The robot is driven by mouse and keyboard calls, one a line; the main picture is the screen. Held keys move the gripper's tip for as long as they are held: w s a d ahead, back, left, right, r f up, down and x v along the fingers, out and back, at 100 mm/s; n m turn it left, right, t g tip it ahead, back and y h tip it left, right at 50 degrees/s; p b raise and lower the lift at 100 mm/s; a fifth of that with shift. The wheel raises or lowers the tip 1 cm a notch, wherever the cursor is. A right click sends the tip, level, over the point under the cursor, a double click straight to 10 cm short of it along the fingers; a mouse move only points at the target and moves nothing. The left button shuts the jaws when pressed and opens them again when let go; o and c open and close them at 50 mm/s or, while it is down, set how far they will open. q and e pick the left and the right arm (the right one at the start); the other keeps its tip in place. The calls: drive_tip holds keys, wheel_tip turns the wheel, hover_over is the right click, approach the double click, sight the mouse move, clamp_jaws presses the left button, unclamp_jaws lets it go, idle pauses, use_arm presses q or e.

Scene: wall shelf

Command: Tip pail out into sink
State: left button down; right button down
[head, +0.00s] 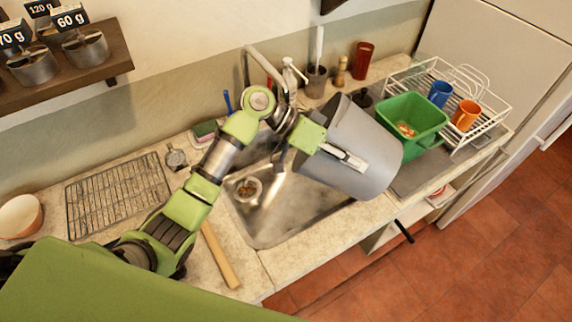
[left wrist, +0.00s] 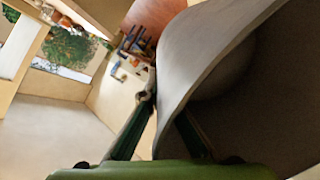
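The grey pail (head: 372,140) is tilted on its side in the air over the right part of the metal sink (head: 285,215). My left gripper (head: 345,157) is shut on its rim. In the left wrist view, the rim of the pail (left wrist: 195,60) passes between the two fingers (left wrist: 162,120), and the dark inside shows at the right. I cannot see whether anything is left inside the pail. A drain strainer (head: 247,188) with some brownish bits lies at the left of the sink. My right gripper is not in view.
A green tub (head: 412,120) with scraps and a white dish rack (head: 490,118) stand right of the sink. A faucet (head: 262,62) rises behind the sink. A wire rack (head: 118,195) and a wooden stick (head: 220,255) lie left. A wall shelf (head: 85,72) hangs upper left.

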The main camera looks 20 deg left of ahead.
sight(388, 185)
use_arm(q)
drive_tip(key=shift+s+d+y+p, duration=0.1)
drive_tip(key=shift+d+y+p, duration=1.8)
drive_tip(key=shift+p, duration=1.85)
drive_tip(key=d+f+y, duration=0.2)
drive_tip(key=y, duration=0.1)
drive_tip(key=d+f+y, duration=0.2)
drive_tip(key=f+y, duration=0.1)
drive_tip(key=shift+d+f+t+b, duration=0.3)
drive_tip(key=shift+b, duration=0.05)
drive_tip(key=shift+s+d+f+y, duration=0.1)
drive_tip(key=shift+d+f+y, duration=0.15)
drive_tip(key=shift+f+y, duration=0.35)
drive_tip(key=shift+d+y, duration=0.2)
drive_tip(key=shift+y, duration=0.8)
